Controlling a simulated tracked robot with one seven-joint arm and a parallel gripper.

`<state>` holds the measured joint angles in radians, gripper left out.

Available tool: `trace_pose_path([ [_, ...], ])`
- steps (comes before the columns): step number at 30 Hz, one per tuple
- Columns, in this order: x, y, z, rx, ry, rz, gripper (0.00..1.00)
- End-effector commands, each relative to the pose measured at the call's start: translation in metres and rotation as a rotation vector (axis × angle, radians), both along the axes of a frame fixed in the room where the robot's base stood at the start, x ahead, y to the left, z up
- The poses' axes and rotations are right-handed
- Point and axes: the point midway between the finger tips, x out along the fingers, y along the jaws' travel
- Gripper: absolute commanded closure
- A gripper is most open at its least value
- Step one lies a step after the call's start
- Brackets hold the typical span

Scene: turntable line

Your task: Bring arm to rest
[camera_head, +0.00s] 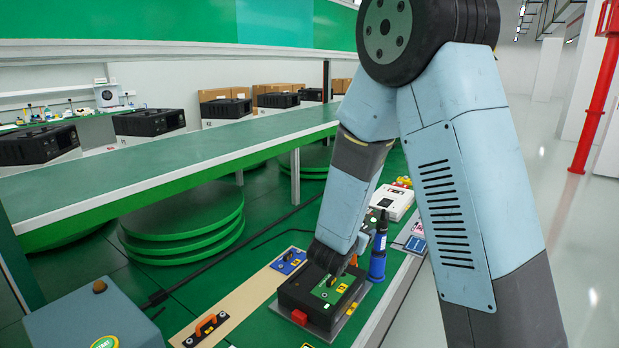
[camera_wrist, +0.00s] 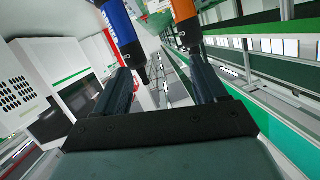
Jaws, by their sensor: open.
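My gripper (camera_wrist: 163,82) shows in the wrist view, with its two dark fingers apart and a clear gap between them. I see nothing held in the gap. In the head view my arm is bent, with its large joint high up. One link slants down to a dark end at a black unit (camera_head: 321,306) with a green panel. I cannot make out the fingers there, nor tell whether that end touches the unit. In the wrist view a blue tool (camera_wrist: 119,25) and an orange tool (camera_wrist: 186,22), both with dark tips, show beyond the fingers.
A blue cylinder (camera_head: 378,262) with a dark top and a white box (camera_head: 394,203) stand by the black unit. A raised green-topped conveyor (camera_head: 190,155) runs behind, with stacked green discs (camera_head: 185,215) below. A red post (camera_head: 597,95) stands at right beside open floor.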

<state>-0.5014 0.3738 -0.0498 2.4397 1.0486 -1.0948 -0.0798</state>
Motion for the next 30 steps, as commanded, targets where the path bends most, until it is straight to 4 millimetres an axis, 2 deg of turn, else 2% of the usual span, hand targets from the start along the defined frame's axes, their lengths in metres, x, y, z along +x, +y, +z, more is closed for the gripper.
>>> trace_pose_path([
  [1,0.002,0.000,0.011,0.041,0.009,0.029,0.28],
  [7,0.002,0.008,0.046,0.173,0.077,0.174,0.28],
  [14,-0.017,0.013,0.089,0.262,0.160,0.342,0.28],
  [23,-0.070,0.008,0.138,0.277,0.298,0.532,0.28],
  [30,-0.131,-0.010,0.166,0.227,0.433,0.630,0.28],
])
